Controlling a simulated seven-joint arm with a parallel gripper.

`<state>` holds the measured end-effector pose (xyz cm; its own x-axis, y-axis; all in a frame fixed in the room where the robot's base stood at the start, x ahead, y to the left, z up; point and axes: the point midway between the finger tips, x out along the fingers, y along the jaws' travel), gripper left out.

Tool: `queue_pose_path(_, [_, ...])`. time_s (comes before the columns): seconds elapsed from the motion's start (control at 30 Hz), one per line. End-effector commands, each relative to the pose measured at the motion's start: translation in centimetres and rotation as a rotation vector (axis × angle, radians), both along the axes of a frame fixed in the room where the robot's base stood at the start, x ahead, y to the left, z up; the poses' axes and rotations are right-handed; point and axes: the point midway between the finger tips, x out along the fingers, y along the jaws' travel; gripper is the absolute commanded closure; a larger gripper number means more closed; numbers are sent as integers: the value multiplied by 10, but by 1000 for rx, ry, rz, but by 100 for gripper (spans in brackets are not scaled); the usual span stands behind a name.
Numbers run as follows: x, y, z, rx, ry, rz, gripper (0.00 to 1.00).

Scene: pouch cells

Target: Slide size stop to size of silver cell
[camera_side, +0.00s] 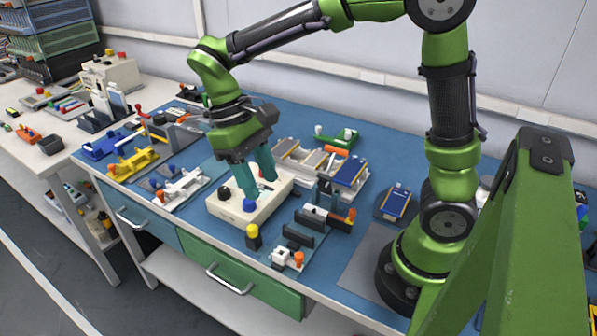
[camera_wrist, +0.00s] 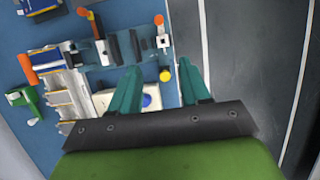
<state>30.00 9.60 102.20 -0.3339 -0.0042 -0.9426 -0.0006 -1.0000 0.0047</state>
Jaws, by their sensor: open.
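My gripper (camera_side: 258,187) points down with teal fingers apart and empty, above a cream box with black, blue and red knobs; the fingers also show in the wrist view (camera_wrist: 162,68). In front of the box is a fixture with upright dark plates (camera_side: 298,236). A white block with an orange knob (camera_side: 287,258), which looks like the size stop, sits at its near end; it also shows in the wrist view (camera_wrist: 162,40). My fingers are apart from it. Silver-grey flat cells (camera_side: 286,148) lie in a rack behind the box; which one is meant I cannot tell.
A yellow-topped post (camera_side: 253,236) stands between the cream box (camera_side: 222,208) and the stop. A blue cell (camera_side: 396,203) lies on a dark pad at right. Yellow and white fixtures (camera_side: 180,188) stand at left.

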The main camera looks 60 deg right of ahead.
Motion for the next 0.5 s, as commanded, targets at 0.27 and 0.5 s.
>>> queue_pose_path(0.27, [-12, 1, 4, 3, 56, 4, 54])
queue_pose_path(0.5, [-30, 1, -37, 4, 59, 4, 54])
